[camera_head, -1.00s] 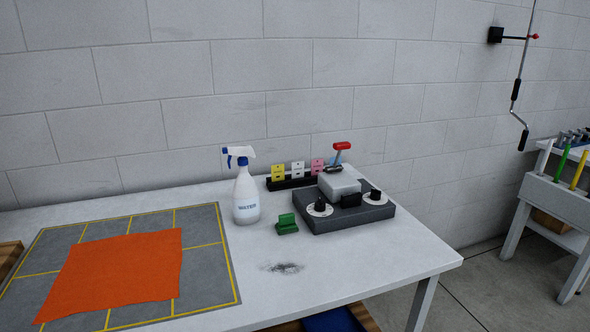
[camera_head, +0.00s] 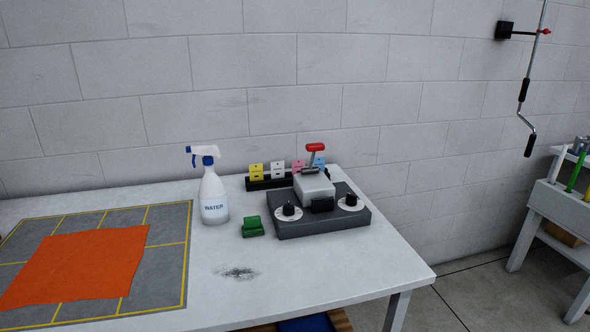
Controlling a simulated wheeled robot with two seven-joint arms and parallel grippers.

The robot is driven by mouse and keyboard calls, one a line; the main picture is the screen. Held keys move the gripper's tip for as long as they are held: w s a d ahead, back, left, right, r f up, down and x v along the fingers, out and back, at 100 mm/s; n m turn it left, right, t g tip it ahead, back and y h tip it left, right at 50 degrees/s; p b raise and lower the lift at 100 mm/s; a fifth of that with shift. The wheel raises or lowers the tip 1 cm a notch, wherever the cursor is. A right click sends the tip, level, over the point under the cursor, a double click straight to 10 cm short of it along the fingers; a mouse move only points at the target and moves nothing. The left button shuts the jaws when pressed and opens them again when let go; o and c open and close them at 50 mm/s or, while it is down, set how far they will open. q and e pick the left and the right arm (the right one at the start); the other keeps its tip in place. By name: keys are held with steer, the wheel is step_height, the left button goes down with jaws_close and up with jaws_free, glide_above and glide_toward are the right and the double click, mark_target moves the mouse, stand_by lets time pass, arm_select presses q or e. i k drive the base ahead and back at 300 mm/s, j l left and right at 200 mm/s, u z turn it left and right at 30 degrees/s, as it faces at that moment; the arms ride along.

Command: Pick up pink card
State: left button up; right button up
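The pink card (camera_head: 299,166) stands upright in a black rack (camera_head: 262,183) at the back of the white table, near the wall. A yellow card (camera_head: 256,170) and a white card (camera_head: 278,170) stand to its left. A blue card (camera_head: 319,162) stands to its right, partly hidden by the red-handled lever. The grey control box in front hides part of the rack. Neither of my grippers is in view.
A dark control box (camera_head: 350,223) with dials and a red-handled lever (camera_head: 316,148) stands before the rack. A spray bottle (camera_head: 213,197), a green block (camera_head: 252,227) and an orange cloth (camera_head: 75,265) on a grey mat (camera_head: 160,278) share the table (camera_head: 330,270). The front right tabletop is clear.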

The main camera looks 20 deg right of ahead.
mark_target(297, 164)
steer(key=l, duration=0.55)
steer(key=k+l+u, duration=0.1)
steer(key=l, duration=0.5)
steer(key=k+l, duration=0.1)
steer(key=l, duration=0.45)
steer(key=k+l+u, duration=0.1)
steer(key=l, duration=0.45)
steer(key=k+l, duration=0.1)
steer(key=l, duration=0.5)
